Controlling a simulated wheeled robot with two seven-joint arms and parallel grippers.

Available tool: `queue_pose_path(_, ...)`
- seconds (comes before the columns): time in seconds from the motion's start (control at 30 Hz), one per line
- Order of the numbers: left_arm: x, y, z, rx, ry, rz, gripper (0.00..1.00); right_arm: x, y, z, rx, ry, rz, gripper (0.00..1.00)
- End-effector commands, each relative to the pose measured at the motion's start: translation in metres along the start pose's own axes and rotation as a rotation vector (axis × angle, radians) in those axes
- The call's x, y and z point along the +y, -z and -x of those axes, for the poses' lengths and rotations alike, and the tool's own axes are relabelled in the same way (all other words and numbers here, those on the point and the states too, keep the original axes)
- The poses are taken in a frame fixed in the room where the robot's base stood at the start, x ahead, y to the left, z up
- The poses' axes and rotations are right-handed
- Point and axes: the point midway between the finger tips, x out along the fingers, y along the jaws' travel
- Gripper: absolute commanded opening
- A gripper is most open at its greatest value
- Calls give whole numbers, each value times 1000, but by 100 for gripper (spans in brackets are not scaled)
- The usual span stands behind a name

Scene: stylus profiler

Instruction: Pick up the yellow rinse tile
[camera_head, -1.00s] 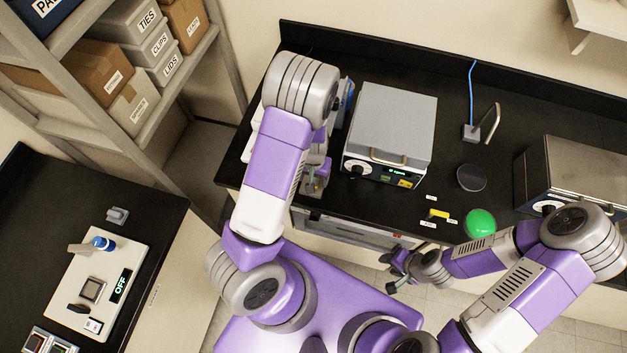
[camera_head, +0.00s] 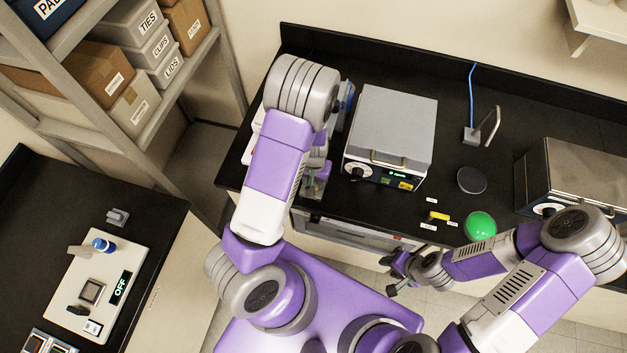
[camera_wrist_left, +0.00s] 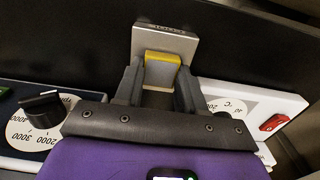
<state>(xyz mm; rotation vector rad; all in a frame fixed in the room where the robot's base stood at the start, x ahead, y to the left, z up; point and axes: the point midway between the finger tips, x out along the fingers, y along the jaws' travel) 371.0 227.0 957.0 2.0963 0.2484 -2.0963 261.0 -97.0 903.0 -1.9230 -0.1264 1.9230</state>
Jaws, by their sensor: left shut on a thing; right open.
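The yellow rinse tile (camera_wrist_left: 163,57) shows in the left wrist view, at a grey metal holder (camera_wrist_left: 165,38) with small lettering along its far edge. My left gripper (camera_wrist_left: 160,74) has one finger on each side of the tile and is shut on it. I cannot tell whether the tile is clear of the holder. In the head view my left gripper (camera_head: 314,184) is low at the bench's front left, mostly hidden by my arm. My right gripper (camera_head: 393,274) is open and empty in front of the bench edge.
A grey-lidded instrument (camera_head: 395,125) stands right of my left gripper. A small yellow piece (camera_head: 439,216) lies among white labels near a green disc (camera_head: 481,225) and a dark disc (camera_head: 472,180). A metal box (camera_head: 580,175) stands at the right.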

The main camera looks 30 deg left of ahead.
Motion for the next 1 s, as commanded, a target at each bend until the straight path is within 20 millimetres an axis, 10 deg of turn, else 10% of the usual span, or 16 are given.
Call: queue_pose_path(1.0,0,0,176,2,-1,-1,10,-12,-2,33,0,0,0,43)
